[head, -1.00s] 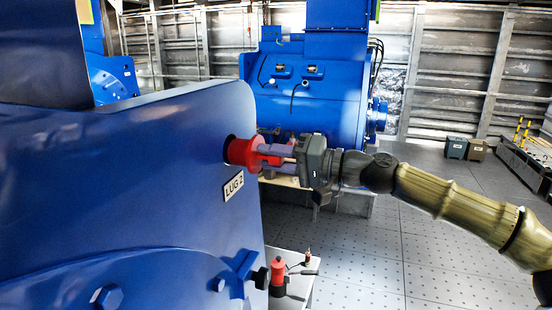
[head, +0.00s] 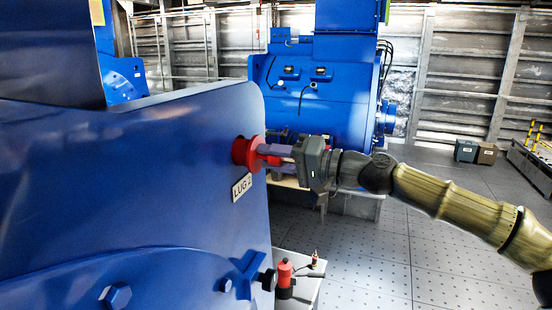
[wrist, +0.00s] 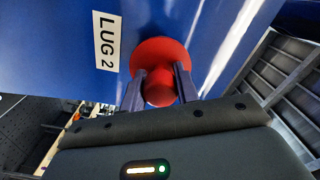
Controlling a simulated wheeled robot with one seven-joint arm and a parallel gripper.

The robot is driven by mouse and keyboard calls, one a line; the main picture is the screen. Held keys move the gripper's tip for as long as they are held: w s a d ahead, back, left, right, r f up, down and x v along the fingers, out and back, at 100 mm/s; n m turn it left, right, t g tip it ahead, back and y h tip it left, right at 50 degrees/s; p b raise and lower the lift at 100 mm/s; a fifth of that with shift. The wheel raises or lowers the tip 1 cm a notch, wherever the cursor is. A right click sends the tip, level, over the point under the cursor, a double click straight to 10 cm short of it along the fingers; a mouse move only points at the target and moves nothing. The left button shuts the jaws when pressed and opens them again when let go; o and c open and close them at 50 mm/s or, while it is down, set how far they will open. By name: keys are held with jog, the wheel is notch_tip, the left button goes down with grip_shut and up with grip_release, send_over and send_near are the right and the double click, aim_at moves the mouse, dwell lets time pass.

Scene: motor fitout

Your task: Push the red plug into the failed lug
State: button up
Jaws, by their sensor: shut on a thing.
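The red plug (head: 245,153) sits at the hole in the blue plate labelled LUG 2 (head: 242,186). Its wide flange appears flush against or very close to the plate, and the dark hole rim is no longer visible around it. In the wrist view the plug (wrist: 160,55) shows its round flange against the blue face, beside the LUG 2 label (wrist: 107,42). My gripper (head: 272,155) is shut on the plug's knob, with one finger on each side, as the wrist view also shows (wrist: 159,90). The inserted part of the plug is hidden.
A small red-bodied tool (head: 285,274) stands on a grey bench (head: 306,292) below the plate. Another large blue machine (head: 315,105) stands behind my gripper.

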aim_at(258, 155)
jog(key=shift+x, duration=1.7)
jog(key=o, duration=1.2)
jog(key=shift+c, duration=0.2)
jog(key=shift+s+d+f+b, duration=0.1)
jog(key=shift+s+d+b, duration=0.05)
jog(key=shift+d+b, duration=0.25)
jog(key=b+v, duration=0.5)
jog(key=v, duration=1.1)
jog(key=shift+d+b, duration=0.3)
jog(key=shift+b, duration=0.1)
jog(key=shift+s+a, duration=0.1)
